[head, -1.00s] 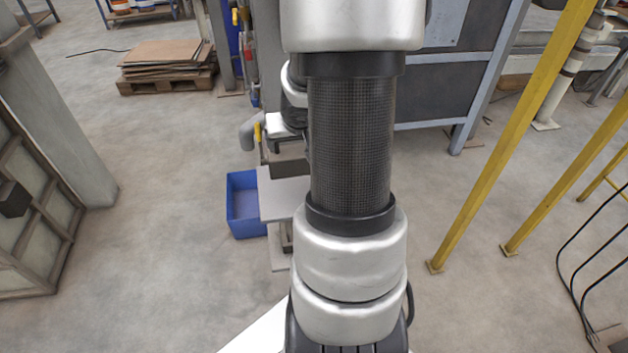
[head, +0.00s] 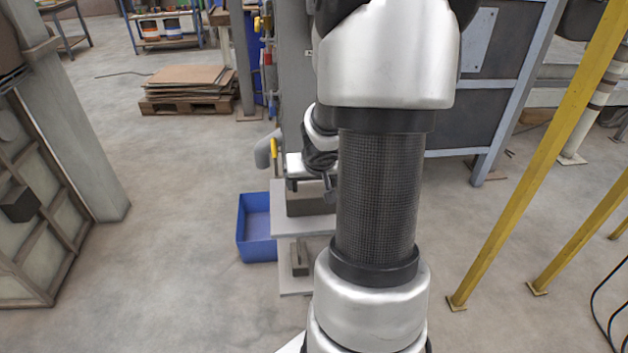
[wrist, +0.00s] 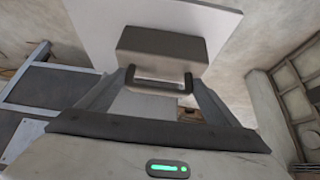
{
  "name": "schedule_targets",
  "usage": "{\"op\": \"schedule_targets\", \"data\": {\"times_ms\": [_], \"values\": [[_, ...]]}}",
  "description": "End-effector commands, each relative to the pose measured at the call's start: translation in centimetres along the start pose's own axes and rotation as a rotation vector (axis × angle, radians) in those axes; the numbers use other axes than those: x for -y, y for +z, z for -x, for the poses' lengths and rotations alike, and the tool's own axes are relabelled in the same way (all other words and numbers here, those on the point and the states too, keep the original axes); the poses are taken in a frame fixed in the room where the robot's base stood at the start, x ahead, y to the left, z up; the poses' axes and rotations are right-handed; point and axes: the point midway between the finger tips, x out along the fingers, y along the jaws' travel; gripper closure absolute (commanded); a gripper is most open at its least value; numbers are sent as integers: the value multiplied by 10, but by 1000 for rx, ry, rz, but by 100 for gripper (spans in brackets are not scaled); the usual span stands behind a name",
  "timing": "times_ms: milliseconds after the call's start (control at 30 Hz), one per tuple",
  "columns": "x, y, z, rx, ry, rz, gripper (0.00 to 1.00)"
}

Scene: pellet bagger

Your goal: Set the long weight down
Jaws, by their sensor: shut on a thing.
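The long weight is a dark grey block (wrist: 160,50) with a bar handle (wrist: 158,84) in the wrist view. My gripper (wrist: 157,90) is shut on this handle, one finger at each side. In the head view the block (head: 306,205) shows just under my gripper (head: 322,188), over a white upper plate (head: 290,225). The plate also fills the view behind the block in the wrist view (wrist: 90,25). I cannot tell whether the block touches the plate. My arm hides the right side of the block and plate in the head view.
A lower white plate (head: 292,284) holds another dark piece (head: 299,258). A blue bin (head: 256,228) stands on the floor to the left. A grey pipe and column rise behind. Yellow posts (head: 530,165) stand at the right. The floor at left is open.

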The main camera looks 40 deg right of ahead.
Motion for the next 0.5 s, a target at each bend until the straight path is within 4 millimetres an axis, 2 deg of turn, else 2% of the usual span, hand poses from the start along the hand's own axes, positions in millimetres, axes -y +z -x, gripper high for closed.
{"op": "schedule_targets", "data": {"times_ms": [400, 433, 500], "values": [[0, -1, -2, -6, 0, 0, 78], [0, 1, -3, -1, 0, 0, 12], [0, 1, -2, 0, 0, 0, 0]]}}
